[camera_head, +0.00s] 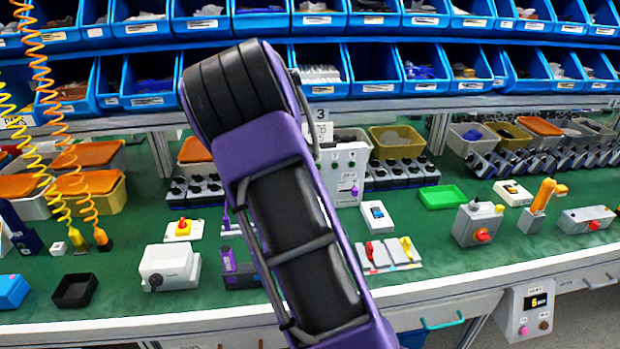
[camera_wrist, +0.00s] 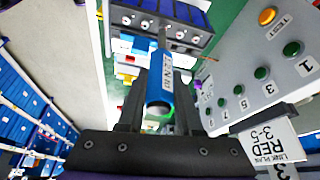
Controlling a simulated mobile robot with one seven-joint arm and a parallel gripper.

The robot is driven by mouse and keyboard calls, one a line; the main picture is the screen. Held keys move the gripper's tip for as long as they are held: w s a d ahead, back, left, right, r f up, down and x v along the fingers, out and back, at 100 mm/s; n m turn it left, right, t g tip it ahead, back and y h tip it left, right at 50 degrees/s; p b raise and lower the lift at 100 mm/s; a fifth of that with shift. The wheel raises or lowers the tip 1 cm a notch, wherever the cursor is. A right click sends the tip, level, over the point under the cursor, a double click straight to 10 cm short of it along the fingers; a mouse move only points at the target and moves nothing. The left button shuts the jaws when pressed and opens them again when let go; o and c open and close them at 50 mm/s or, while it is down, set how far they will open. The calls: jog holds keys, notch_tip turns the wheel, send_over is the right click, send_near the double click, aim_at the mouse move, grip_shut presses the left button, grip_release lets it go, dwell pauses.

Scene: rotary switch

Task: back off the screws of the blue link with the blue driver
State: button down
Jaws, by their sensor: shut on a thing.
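In the wrist view my gripper (camera_wrist: 160,118) is shut on the blue driver (camera_wrist: 160,92), which has a white label along its handle. The driver's thin shaft (camera_wrist: 163,40) points away from me toward a grey strip (camera_wrist: 187,34) with several round screw heads. I cannot tell whether the tip touches a screw. Blue blocks (camera_wrist: 190,13) lie behind the strip; I cannot make out which part is the blue link. In the head view my purple arm covers the middle, and the gripper and driver are hidden behind it.
A grey panel (camera_wrist: 240,84) with green numbered buttons and an orange TEST button stands close on the right. A card (camera_wrist: 274,142) reads "LINK PLAN RED 3-5". In the head view, red (camera_head: 370,250) and yellow handles (camera_head: 406,246) lie on a pale rack. Blue bins line the back.

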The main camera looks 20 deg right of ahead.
jog(key=shift+w+m+g, duration=0.1)
jog(key=shift+m+g, duration=0.3)
jog(key=shift+m, duration=0.6)
jog(key=m, duration=0.2)
jog(key=m+g, duration=0.1)
jog(key=m, duration=0.1)
jog(key=shift+g+y, duration=0.3)
jog(key=shift+y, duration=0.1)
jog(key=m+g+y, duration=0.1)
jog(key=m, duration=0.3)
jog(key=shift+d, duration=0.15)
jog(key=m+y, duration=0.1)
jog(key=m, duration=0.3)
jog(key=shift+m+g+y, duration=0.3)
jog(key=shift+y, duration=0.1)
jog(key=shift+f, duration=0.4)
jog(key=n, duration=0.2)
jog(key=n+h+b, duration=0.1)
jog(key=shift+a+n, duration=0.2)
jog(key=shift+n, duration=0.2)
jog(key=shift+n+h, duration=0.3)
jog(key=shift+n, duration=0.1)
